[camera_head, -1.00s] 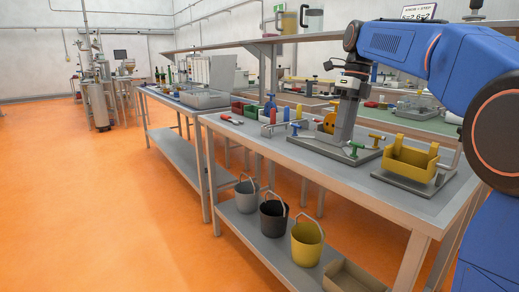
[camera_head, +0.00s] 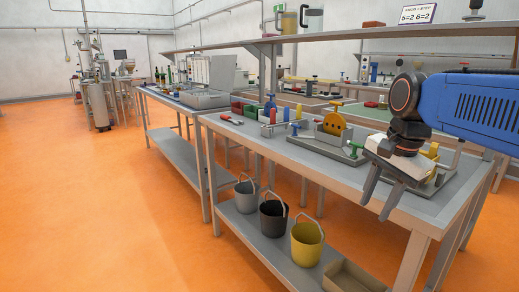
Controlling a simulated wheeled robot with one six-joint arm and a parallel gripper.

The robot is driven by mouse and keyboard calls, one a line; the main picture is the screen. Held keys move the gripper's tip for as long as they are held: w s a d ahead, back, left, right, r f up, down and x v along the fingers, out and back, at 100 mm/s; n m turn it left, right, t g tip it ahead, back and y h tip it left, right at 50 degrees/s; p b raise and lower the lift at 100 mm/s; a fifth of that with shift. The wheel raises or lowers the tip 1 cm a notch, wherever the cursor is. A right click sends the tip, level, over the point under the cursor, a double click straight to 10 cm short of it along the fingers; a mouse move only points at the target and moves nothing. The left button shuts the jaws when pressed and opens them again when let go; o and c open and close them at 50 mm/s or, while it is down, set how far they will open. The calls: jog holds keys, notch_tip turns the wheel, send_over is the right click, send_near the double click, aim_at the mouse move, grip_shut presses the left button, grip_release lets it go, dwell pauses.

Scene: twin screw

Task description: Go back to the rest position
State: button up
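My gripper (camera_head: 381,188) is at the right of the head view, in front of the table's right part. Its two dark fingers point down and left and stand apart, with nothing between them. My blue arm reaches in from the right edge. On the table (camera_head: 310,165) behind it, a grey fixture holds a round yellow disc (camera_head: 334,124) with dark holes. A green-handled screw (camera_head: 352,150) stands at this fixture's right side. A second fixture with a yellow part (camera_head: 431,152) is mostly hidden behind my gripper.
Red, green and blue items (camera_head: 270,107) stand along the table's back left. A grey, a black and a yellow bucket (camera_head: 307,243) and a tray (camera_head: 352,278) rest on the lower shelf. An upper shelf (camera_head: 340,37) runs behind. The orange floor (camera_head: 110,210) at left is clear.

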jog(key=s+d+f+n+t, duration=0.2)
jog(key=s+f+n, duration=1)
jog(key=f, duration=0.4)
jog(key=shift+s+t+h, duration=0.3)
jog(key=shift+s+h, duration=0.1)
jog(key=shift+s, duration=0.35)
